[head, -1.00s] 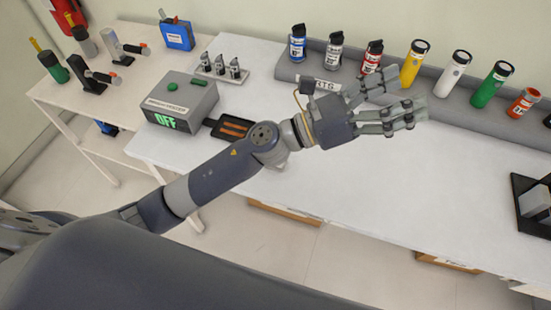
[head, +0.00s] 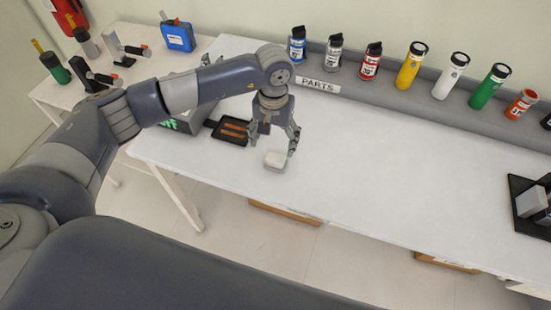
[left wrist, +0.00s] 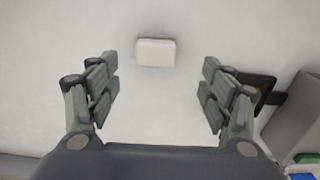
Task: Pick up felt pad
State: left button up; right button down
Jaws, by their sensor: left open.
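The felt pad (head: 275,158) is a small white block with rounded edges. It lies on the white table near its front edge. My left gripper (head: 272,145) points down above and just behind the pad, with its fingers spread and nothing between them. In the left wrist view the pad (left wrist: 156,52) lies at the top middle, beyond the fingertips and centred between the two sides of the open gripper (left wrist: 158,90). The gripper does not appear to hold the pad. My right gripper is not in view.
A dark tray with orange-brown strips (head: 231,130) lies just left of the gripper. A grey box (head: 195,125) is partly hidden behind my arm. A grey rack marked PARTS (head: 318,85) holds cans and bottles along the back. The table to the right is clear up to a black holder (head: 530,205).

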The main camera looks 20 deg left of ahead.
aim_at(275, 157)
pick_arm(q)
notch_tip(275, 157, down, 3)
jog(key=shift+r+p, duration=0.1)
jog(key=shift+p, duration=0.2)
jog(key=shift+d+f+p, duration=0.1)
jog(key=shift+f+p, duration=0.1)
jog(key=shift+p, duration=0.1)
jog(key=f+p, duration=0.1)
jog(key=f, duration=0.1)
jog(key=f+p, duration=0.1)
jog(key=f, duration=0.1)
jog(key=shift+s+d+f, duration=0.1)
jog(key=shift+d, duration=0.1)
jog(key=shift+f, duration=0.3)
jog(key=c, duration=1.1)
